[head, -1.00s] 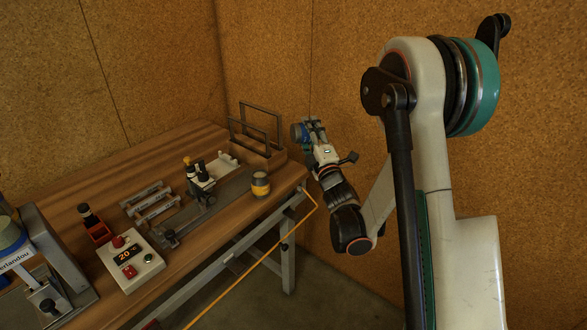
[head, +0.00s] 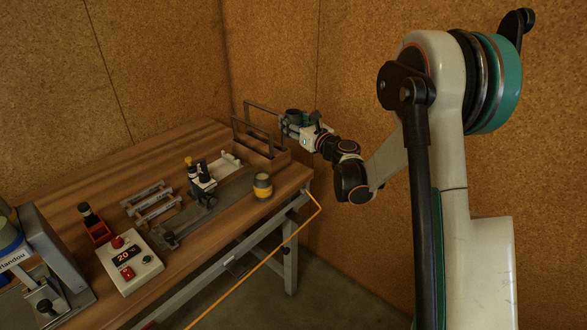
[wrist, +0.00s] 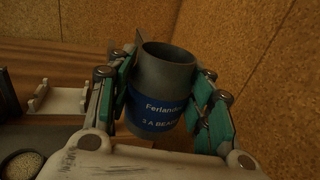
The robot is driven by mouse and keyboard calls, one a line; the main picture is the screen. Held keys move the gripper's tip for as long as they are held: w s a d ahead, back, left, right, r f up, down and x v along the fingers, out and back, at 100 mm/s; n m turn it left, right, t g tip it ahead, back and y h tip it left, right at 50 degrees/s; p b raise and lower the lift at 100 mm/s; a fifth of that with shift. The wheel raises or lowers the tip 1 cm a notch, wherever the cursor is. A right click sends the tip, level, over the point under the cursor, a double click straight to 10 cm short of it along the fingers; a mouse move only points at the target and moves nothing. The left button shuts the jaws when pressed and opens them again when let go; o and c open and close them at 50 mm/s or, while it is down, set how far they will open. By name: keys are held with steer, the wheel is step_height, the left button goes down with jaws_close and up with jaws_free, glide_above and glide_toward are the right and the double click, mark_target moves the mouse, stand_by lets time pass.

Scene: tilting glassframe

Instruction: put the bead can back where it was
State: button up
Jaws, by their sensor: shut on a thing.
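The bead can is a grey open-topped can (wrist: 165,75) with a blue label reading "Ferlandou" and a second line that seems to end in "BEADS". My gripper (wrist: 165,105) is shut on it, with green-padded fingers on both sides. In the head view my gripper (head: 294,120) holds the can roughly upright, beside the upright frames at the table's far right corner. The can is small and partly hidden there. Its inside is dark, so I cannot tell what it holds.
A yellow-banded can (head: 262,186) stands near the table's right edge. Dark upright frames (head: 257,128) rise from a wooden holder. Cork walls close off the back and right.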

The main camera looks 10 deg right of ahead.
step_height(320, 180, down, 16)
steer(key=b, duration=0.5)
steer(key=o, duration=1.2)
steer(key=shift+c, duration=0.2)
